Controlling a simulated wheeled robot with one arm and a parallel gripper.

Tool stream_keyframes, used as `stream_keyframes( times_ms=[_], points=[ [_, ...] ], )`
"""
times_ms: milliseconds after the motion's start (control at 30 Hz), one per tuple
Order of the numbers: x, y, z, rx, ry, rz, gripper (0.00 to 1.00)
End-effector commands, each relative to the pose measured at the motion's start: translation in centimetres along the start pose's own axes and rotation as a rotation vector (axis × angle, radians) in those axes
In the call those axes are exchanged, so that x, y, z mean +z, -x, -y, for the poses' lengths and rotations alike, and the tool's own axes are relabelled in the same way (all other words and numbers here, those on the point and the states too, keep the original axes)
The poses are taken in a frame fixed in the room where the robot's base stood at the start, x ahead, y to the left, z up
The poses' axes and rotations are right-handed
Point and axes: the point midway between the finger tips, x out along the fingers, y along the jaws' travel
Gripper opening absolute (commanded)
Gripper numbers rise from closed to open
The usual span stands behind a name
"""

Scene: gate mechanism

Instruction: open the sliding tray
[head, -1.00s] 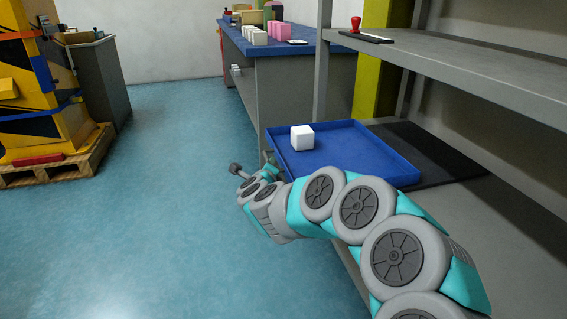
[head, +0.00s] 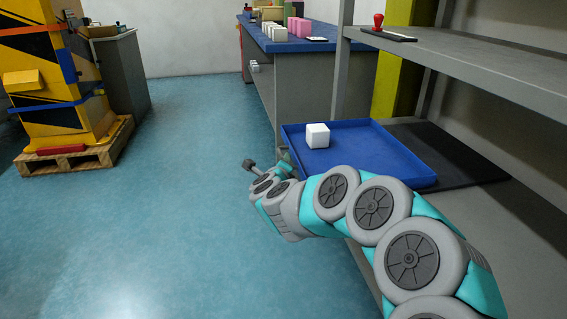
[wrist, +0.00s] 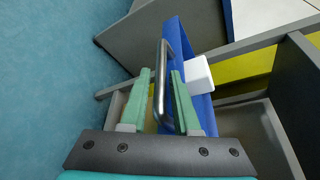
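The sliding tray (head: 405,164) is blue and shallow, with raised rims. It lies on the shelf, partly over a dark mat, with a white cube (head: 318,135) inside it. In the wrist view, the tray (wrist: 176,35) has a metal bar handle (wrist: 161,85) on its front. My gripper (wrist: 160,74) has its two green fingers apart, one on each side of the handle. Gaps show between the bar and the fingers, so it looks open around it. The white cube (wrist: 199,75) shows just beyond the right finger. In the head view, my arm hides most of the gripper and the handle.
A grey upper shelf (head: 470,58) holds a red-knobbed object (head: 378,20). A blue-topped bench (head: 290,44) with white and pink blocks stands behind. A yellow machine (head: 55,85) on a pallet is at left. The floor (head: 190,200) between is clear.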

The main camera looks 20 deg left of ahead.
Motion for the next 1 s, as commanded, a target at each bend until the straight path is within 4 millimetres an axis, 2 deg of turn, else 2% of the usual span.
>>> stream_keyframes(
  times_ms=[267,633,1000],
  points=[
    [0.0,2.2,-0.1,0.002,0.0,0.001,0.3],
    [0.0,7.1,-0.2,0.004,-0.001,0.002,0.3],
    [0.0,7.6,0.0,0.0,0.0,0.0,0.3]
  ],
)
